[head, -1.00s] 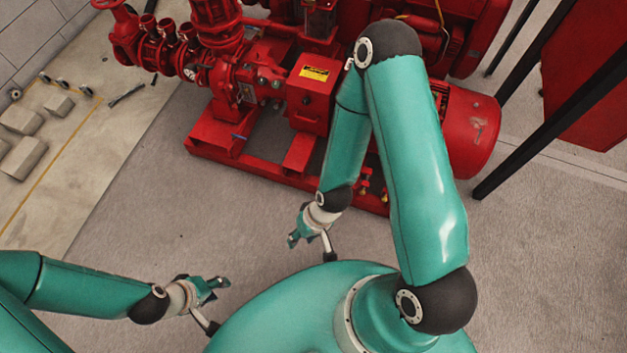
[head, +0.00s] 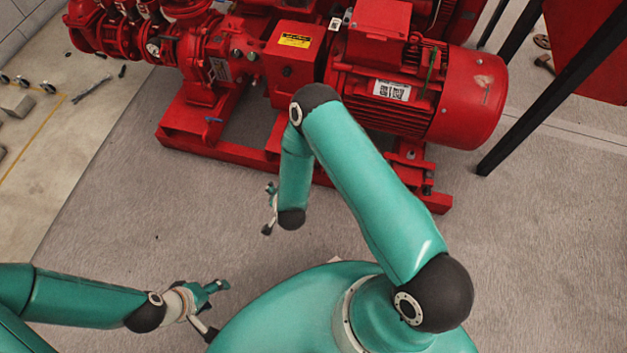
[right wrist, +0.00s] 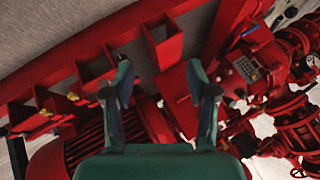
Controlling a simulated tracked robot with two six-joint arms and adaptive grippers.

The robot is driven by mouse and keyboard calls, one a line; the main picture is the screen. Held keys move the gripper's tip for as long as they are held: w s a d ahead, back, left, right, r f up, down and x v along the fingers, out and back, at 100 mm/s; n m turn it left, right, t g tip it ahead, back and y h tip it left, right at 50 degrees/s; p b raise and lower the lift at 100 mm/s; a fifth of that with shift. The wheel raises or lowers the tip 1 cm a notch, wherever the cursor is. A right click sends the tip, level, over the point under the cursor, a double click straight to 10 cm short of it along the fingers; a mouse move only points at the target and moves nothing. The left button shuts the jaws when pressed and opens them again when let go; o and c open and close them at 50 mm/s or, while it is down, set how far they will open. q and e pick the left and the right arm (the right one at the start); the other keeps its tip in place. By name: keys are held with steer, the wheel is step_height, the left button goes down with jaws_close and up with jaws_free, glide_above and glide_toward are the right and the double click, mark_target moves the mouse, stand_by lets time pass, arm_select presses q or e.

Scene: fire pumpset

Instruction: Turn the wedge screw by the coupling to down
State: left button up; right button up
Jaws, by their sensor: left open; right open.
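The red coupling guard (head: 292,62) with a yellow label sits between pump and motor in the head view. The coupling inside is hidden. In the right wrist view, small brass-coloured screws (right wrist: 73,97) show on the base frame, left of my gripper. I cannot tell which is the wedge screw by the coupling, or how it is turned. My right gripper (right wrist: 159,68) is open and empty, over the frame. In the head view my right gripper (head: 270,192) is partly hidden, in front of the frame. My left gripper (head: 217,287) is open and empty, low at the left.
The red motor (head: 468,98) stands right of the guard, the pump (head: 205,62) left. The red base frame (head: 235,155) runs along the front, with floor free before it. A dark post (head: 535,105) stands at the right. Loose items (head: 92,88) lie at the left.

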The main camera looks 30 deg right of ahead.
steer(key=s+d+f+m+t+h+b, duration=0.1)
steer(key=d+f+m+t+h+b, duration=0.15)
steer(key=f+m+h+b, duration=0.5)
steer(key=d+f+m+t+h+b, duration=0.1)
steer(key=d+f+m+h+b, duration=0.25)
steer(key=f+b, duration=0.8)
arm_select(q)
step_height(320, 180, down, 28)
steer(key=b, duration=0.5)
steer(key=shift+r, duration=0.25)
arm_select(e)
steer(key=r+x, duration=0.1)
steer(key=x, duration=1.5)
steer(key=shift+h, duration=0.4)
steer(key=shift+w, duration=0.1)
steer(key=shift+t, duration=0.25)
jaws_close()
steer(key=shift+d+n, duration=0.1)
steer(key=shift+n, duration=0.2)
